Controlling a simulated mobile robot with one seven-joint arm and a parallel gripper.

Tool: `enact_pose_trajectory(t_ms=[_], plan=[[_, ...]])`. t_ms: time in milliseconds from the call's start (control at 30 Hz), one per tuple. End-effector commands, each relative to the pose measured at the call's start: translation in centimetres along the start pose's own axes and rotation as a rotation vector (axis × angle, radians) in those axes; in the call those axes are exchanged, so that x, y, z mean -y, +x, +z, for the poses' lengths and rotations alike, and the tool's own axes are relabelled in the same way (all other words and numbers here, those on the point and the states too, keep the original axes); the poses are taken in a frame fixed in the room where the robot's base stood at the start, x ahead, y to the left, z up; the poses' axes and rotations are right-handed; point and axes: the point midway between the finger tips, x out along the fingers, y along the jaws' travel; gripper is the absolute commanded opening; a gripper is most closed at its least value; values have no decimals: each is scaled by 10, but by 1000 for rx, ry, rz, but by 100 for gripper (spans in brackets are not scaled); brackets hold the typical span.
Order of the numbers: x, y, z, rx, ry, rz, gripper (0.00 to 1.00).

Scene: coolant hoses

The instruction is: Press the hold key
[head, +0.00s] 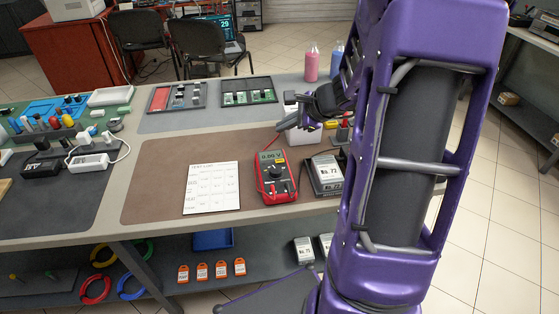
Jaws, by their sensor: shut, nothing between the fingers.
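A red multimeter (279,178) with a dark face, a lit display at its far end and a round dial lies on the brown mat (150,185). Its keys are too small to tell apart, so I cannot pick out the hold key. My gripper (284,125) is shut and empty. In the picture it shows just beyond the meter's display end, pointing left, apart from the meter. Its height above the table is hard to judge.
A white printed sheet (211,187) lies left of the meter. A grey-and-black boxed unit (326,174) stands close on its right. A white box (306,135) is behind my gripper. Pink (311,63) and blue (337,54) bottles stand at the back. My purple arm covers the table's right end.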

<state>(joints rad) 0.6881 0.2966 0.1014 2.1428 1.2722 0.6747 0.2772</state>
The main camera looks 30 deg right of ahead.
Motion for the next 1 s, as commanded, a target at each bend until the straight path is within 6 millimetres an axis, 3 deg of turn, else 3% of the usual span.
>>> enact_pose_trajectory(t_ms=[467, 1000], plan=[[-33, 45, -33, 0, 1, 1, 0], [-44, 60, -44, 0, 0, 0, 0]])
